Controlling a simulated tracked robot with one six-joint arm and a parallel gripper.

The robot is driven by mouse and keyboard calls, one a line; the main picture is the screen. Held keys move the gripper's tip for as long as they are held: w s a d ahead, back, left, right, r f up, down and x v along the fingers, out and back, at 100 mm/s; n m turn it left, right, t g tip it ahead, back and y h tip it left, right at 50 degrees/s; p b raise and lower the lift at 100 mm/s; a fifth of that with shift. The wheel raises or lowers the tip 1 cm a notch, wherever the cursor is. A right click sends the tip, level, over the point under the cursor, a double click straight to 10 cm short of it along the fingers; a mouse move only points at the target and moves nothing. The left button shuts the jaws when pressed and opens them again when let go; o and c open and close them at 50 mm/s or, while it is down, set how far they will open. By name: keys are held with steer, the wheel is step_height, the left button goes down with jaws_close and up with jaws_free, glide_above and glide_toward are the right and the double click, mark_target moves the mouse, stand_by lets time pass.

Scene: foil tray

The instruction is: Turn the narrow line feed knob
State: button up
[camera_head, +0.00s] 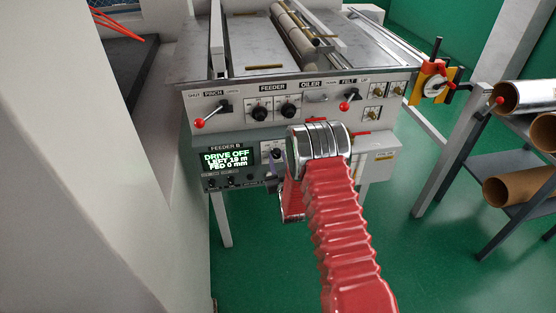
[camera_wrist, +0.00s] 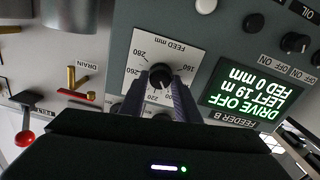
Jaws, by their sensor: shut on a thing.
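The feed knob (camera_wrist: 160,74) is a small black dial on a white plate marked "FEED mm", beside the "FEEDER B" display. The wrist view shows it upside down, with a scale of numbers around it. My gripper (camera_wrist: 161,84) has its two dark ribbed fingers on either side of the knob, shut on it. The lower part of the scale is hidden behind my gripper. In the head view, the knob's white plate (camera_head: 271,149) shows beside my wrist, which covers part of the panel. The display (camera_head: 229,159) reads "DRIVE OFF", "LEFT 19 m", "FED 0 mm".
Red-tipped levers (camera_head: 203,121) and black feeder knobs (camera_head: 289,109) sit on the upper panel. In the wrist view, a drain valve (camera_wrist: 76,95) and a red-ended lever (camera_wrist: 25,137) are at left, with a white button (camera_wrist: 206,5) above. Rolls (camera_head: 515,188) lie on a rack at right.

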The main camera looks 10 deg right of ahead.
steer(key=shift+m, duration=0.4)
steer(key=m, duration=0.3)
steer(key=shift+d+m, duration=0.15)
steer(key=shift+m, duration=1.85)
steer(key=o, duration=1)
steer(key=shift+s, duration=0.1)
